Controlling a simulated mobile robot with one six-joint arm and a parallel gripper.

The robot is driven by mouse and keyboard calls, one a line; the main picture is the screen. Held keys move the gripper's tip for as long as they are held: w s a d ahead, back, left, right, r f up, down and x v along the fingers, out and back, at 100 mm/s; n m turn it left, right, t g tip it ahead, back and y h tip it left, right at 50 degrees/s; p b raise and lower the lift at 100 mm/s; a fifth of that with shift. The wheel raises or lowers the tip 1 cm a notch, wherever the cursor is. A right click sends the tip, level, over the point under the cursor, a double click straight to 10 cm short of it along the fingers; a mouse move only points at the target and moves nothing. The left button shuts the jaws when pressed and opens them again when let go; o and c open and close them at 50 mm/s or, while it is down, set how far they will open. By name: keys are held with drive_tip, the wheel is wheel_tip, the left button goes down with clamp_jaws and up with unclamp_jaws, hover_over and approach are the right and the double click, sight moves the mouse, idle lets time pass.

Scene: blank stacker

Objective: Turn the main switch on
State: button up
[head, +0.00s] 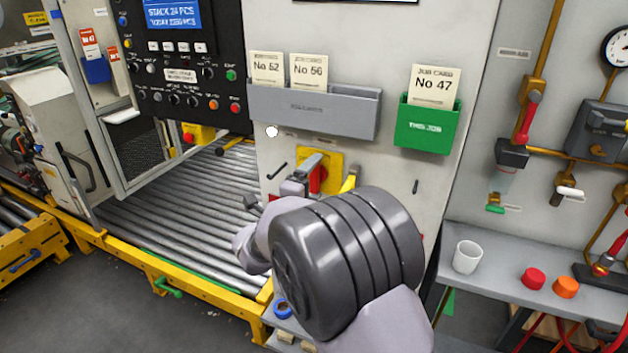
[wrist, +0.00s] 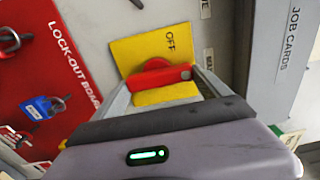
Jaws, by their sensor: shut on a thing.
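The main switch has a red handle (wrist: 158,76) on a yellow plate (wrist: 138,49) marked OFF. In the head view the red handle (head: 317,180) and the yellow plate (head: 336,163) show just beyond my wrist, partly covered. My gripper (wrist: 163,82) is at the switch with one finger on each side of the red handle, shut on it. The handle lies across the picture between the fingers in the wrist view. The OFF word is uncovered; any other marking on the plate is hidden.
A red lock-out board (wrist: 55,58) with padlocks hangs close to the switch. A grey card rack (head: 315,112) and a green holder (head: 425,130) are above it. A roller conveyor (head: 175,215) lies left; a bench with a white cup (head: 467,257) stands right.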

idle(0.4)
drive_tip(key=o, duration=1.2)
drive_tip(key=p+v, duration=0.2)
drive_tip(key=v, duration=1.5)
drive_tip(key=shift+s+a+p, duration=0.1)
drive_tip(key=shift+s+p, duration=0.1)
drive_tip(key=shift+p, duration=0.15)
